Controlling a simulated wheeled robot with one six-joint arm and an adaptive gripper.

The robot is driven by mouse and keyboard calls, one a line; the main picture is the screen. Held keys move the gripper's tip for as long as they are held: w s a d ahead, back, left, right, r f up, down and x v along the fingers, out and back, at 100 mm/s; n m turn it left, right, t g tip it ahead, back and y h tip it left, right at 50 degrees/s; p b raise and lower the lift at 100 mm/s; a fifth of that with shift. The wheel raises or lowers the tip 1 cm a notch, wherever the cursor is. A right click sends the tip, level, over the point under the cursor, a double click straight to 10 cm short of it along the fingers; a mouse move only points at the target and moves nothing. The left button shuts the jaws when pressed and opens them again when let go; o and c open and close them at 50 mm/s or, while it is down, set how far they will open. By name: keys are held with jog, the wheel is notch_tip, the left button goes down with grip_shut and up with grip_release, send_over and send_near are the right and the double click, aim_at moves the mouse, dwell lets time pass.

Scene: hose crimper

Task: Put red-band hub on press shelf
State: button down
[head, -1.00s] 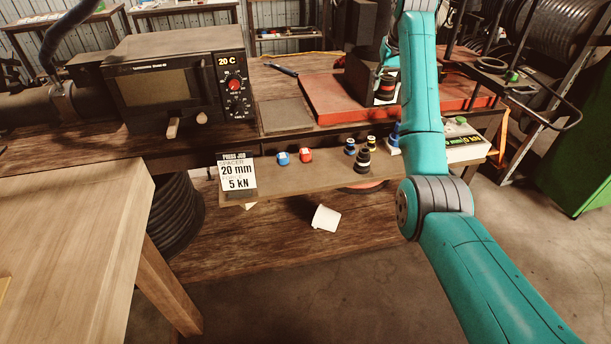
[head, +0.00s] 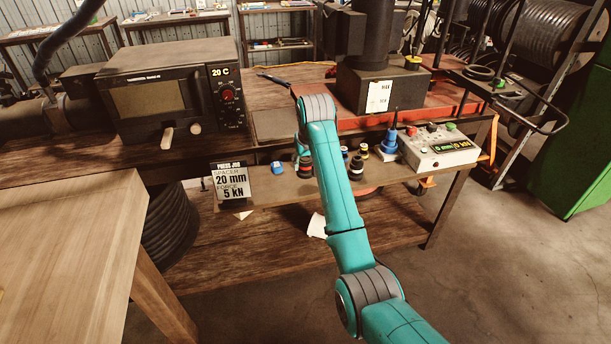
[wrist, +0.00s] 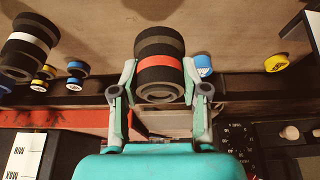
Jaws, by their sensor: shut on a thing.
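In the wrist view my gripper (wrist: 160,88) is shut on the red-band hub (wrist: 160,48), a dark ribbed cylinder with a red ring and an open end. In the head view part of a dark, reddish shape, apparently this hub (head: 304,167), shows left of my arm, over the press shelf (head: 250,197). I cannot tell whether the hub touches the shelf. A dark hub with a white band (wrist: 28,45) stands apart, left of the held hub in the wrist view.
A blue cap (head: 277,168) is close to the held hub. Small blue and yellow pieces (head: 364,151) and a black hub (head: 357,168) stand right of my arm. The press job sign (head: 231,183) is at the shelf's left end. A control box (head: 440,148) is at the right.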

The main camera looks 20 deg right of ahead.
aim_at(307, 169)
jog(key=shift+f, duration=2.25)
jog(key=c, duration=0.6)
grip_release()
jog(key=shift+f, duration=0.2)
jog(key=shift+r, duration=0.1)
